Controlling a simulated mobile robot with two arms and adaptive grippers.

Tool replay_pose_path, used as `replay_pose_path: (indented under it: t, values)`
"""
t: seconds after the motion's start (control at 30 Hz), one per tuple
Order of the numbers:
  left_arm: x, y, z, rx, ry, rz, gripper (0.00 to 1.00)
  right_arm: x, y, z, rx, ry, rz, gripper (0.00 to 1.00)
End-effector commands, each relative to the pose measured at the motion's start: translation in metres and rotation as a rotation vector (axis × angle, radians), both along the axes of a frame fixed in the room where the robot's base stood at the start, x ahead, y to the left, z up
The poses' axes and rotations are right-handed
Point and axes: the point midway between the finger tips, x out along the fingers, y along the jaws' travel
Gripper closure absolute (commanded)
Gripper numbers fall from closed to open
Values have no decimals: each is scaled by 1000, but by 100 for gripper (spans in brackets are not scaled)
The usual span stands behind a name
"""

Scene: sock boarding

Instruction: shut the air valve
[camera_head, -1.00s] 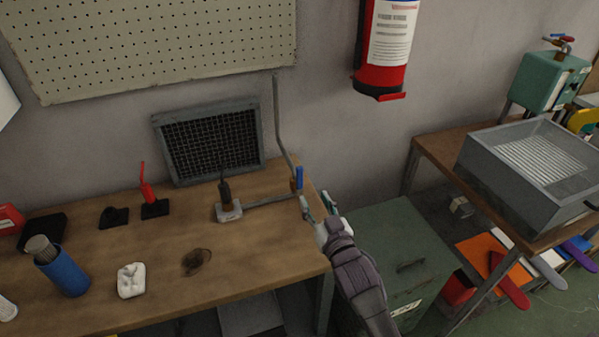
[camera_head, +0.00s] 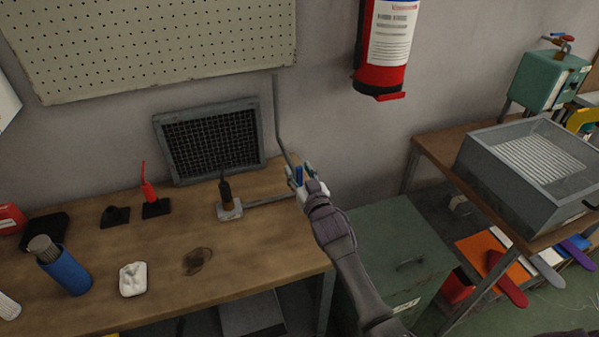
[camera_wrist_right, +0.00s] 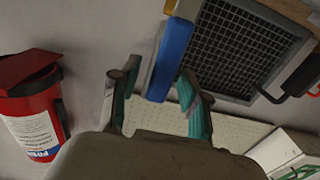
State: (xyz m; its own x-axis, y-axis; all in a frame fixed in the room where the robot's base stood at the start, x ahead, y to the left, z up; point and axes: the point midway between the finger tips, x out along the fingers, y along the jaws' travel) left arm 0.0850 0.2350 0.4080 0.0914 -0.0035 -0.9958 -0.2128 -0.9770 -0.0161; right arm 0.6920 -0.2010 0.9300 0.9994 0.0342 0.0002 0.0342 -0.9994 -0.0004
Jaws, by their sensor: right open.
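The air valve's blue lever handle (camera_head: 299,174) stands upright on the pipe (camera_head: 278,120) at the table's back right corner. In the right wrist view the blue handle (camera_wrist_right: 167,62) reaches down between the fingertips. My right gripper (camera_head: 302,172) is open, with one finger on each side of the handle; it also shows in the right wrist view (camera_wrist_right: 157,82). I cannot tell whether either finger touches the handle. The gripper hides the valve body in the head view. My left gripper is not in view.
On the wooden table (camera_head: 215,280) stand a dark burner-like tool (camera_head: 226,192), a red-topped tool (camera_head: 148,190), a blue cylinder (camera_head: 67,272) and a white block (camera_head: 132,280). A mesh grille (camera_head: 210,143) leans behind. A green cabinet (camera_head: 385,240) stands below right; a fire extinguisher (camera_head: 388,45) hangs above.

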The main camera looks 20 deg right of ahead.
Motion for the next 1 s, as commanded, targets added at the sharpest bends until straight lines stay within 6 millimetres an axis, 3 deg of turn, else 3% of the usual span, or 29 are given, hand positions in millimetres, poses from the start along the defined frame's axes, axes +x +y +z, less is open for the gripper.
replay_pose_path:
  t: [0.03,0.3,0.77,1.0]
  values:
    - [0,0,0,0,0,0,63,0,0,0,0,0,0,57]
    - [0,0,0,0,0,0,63,0,0,0,0,0,0,100]
    - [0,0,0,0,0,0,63,0,0,0,-16,-1,0,100]
    - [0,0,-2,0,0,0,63,0,1,-1,-113,-3,0,100]
